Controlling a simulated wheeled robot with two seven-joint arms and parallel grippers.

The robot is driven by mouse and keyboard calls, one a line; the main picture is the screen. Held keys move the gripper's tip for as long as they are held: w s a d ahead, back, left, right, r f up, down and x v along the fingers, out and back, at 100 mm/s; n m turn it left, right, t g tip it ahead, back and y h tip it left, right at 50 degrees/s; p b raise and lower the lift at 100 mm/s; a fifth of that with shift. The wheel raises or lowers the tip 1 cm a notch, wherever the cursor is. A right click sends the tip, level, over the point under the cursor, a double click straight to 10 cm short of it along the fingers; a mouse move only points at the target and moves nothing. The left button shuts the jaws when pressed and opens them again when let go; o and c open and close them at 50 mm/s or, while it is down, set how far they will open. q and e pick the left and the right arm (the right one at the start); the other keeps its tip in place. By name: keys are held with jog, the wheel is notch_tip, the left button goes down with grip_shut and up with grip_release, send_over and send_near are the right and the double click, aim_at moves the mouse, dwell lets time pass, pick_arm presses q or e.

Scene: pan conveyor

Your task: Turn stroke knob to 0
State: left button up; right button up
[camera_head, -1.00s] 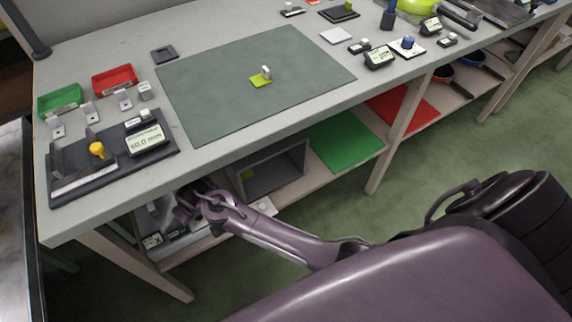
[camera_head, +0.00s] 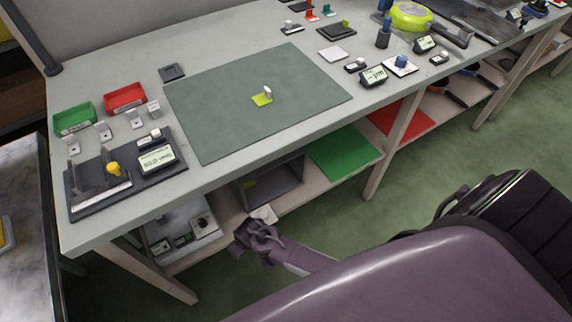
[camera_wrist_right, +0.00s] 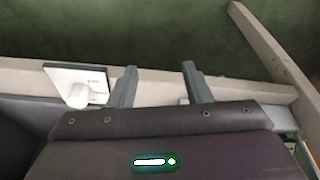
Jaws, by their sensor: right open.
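A small white plate with a white round knob (camera_wrist_right: 78,97) sits at the shelf edge in the right wrist view. Its small lettering is unreadable, so I cannot confirm that it is the stroke knob. A white plate also shows at the lower shelf's edge in the head view (camera_head: 264,213). My right gripper (camera_head: 250,232) is beside it, below the table's front edge. In the right wrist view the right gripper's fingers (camera_wrist_right: 160,83) are apart and empty, with the knob left of them. My left gripper is not in view.
A white device (camera_head: 185,229) with small displays and a dark knob (camera_head: 200,223) stands on the lower shelf. A grey open box (camera_head: 272,183) is behind my gripper. The table's front edge and legs bound the shelf.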

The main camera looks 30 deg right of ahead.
jog(key=s+d+f+g+p, duration=0.1)
jog(key=s+d+f+p, duration=0.2)
jog(key=s+d+f, duration=0.4)
jog(key=s, duration=0.5)
jog(key=shift+s+p, duration=0.3)
jog(key=shift+s, duration=0.1)
